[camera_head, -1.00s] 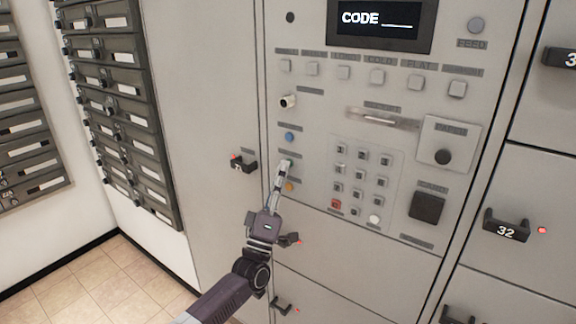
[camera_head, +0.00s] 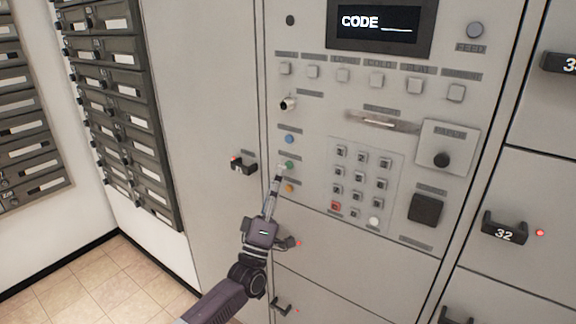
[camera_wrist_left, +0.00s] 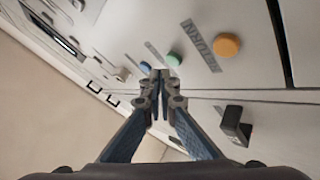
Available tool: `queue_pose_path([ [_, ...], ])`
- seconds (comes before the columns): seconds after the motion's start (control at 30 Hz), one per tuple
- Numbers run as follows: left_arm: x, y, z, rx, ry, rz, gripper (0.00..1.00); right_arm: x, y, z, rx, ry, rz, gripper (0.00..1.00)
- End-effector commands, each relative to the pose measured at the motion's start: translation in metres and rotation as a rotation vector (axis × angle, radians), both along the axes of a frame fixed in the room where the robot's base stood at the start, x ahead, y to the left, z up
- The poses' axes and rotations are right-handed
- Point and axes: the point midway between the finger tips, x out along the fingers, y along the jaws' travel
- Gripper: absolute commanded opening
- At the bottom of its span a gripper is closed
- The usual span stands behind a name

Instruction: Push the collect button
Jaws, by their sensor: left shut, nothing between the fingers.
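Three round buttons sit in a column on the panel's left side: blue (camera_head: 289,139), green (camera_head: 289,165) and orange (camera_head: 289,188). Their small labels are too blurred in the head view to tell which says collect. In the left wrist view, the label by the orange button (camera_wrist_left: 228,44) seems to read "RETURN". My left gripper (camera_head: 279,172) is shut and empty, its tips just left of the green button. In the left wrist view the tips appear near the green button (camera_wrist_left: 174,59) and the blue button (camera_wrist_left: 145,67); contact cannot be told. My right gripper is not in view.
The display (camera_head: 380,22) reads "CODE" with a blank line. A keypad (camera_head: 360,180) lies right of the colored buttons. A locker handle (camera_head: 243,166) sticks out left of the panel, and another handle marked 32 (camera_head: 505,228) is at the right.

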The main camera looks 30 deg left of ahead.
Motion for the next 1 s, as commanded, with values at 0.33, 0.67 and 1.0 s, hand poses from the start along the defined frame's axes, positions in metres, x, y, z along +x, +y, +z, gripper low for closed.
queue_pose_path([
  [0.33,-0.020,0.002,0.002,0.001,0.003,0.000,0.00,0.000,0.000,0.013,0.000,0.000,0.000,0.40],
  [0.67,-0.048,0.004,0.001,0.001,0.001,0.000,0.00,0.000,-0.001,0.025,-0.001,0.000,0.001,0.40],
  [1.0,-0.050,0.004,0.000,0.001,0.000,0.001,0.00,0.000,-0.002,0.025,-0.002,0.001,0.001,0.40],
])
